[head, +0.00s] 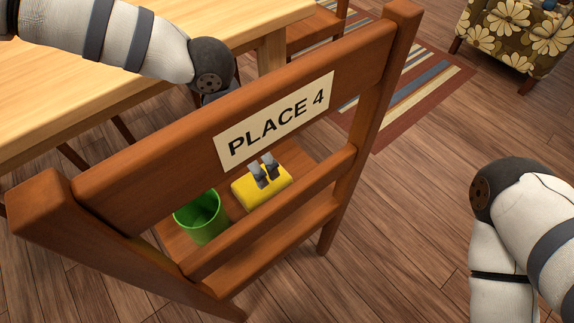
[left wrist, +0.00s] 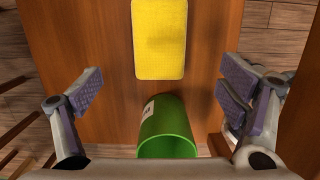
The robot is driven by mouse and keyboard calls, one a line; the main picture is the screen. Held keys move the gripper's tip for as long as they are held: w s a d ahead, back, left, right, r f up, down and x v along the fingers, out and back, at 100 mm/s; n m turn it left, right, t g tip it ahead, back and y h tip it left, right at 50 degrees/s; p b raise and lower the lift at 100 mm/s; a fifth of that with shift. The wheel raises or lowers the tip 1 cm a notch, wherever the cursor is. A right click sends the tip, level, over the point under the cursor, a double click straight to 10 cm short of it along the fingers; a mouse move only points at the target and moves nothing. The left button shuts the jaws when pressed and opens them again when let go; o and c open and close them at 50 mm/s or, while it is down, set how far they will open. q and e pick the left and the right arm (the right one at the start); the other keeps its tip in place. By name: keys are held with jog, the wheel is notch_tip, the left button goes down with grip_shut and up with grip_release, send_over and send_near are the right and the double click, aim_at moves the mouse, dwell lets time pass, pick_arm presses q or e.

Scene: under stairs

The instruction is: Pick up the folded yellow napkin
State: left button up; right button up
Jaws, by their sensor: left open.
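The folded yellow napkin (head: 262,193) lies flat on the seat of the wooden chair marked PLACE 4. It shows as a yellow rounded rectangle at the top of the left wrist view (left wrist: 160,40). My left gripper (head: 264,171) is seen through the gap in the chair back, its fingertips in front of part of the napkin. In the left wrist view its fingers (left wrist: 162,92) are spread wide and hold nothing, with the napkin mostly beyond them. The rest of this gripper is hidden behind the top slat. My right arm is at the right; its gripper is not visible.
A green cup (head: 199,216) stands on the seat beside the napkin; it shows low between the fingers in the left wrist view (left wrist: 168,132). The chair back (head: 350,120) rises in front of the seat. A light wooden table (head: 60,85) is at the left.

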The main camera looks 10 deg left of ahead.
aim_at(246, 189)
pick_arm(q)
jog(key=f+b, duration=0.1)
jog(key=f, duration=0.3)
jog(key=w+f+b, duration=0.1)
jog(key=f, duration=0.3)
jog(key=d+f+b, duration=0.1)
jog(key=f, duration=0.3)
jog(key=shift+w+d, duration=0.1)
jog(key=shift+w, duration=0.15)
jog(key=shift+r, duration=0.1)
jog(key=c, duration=1.2)
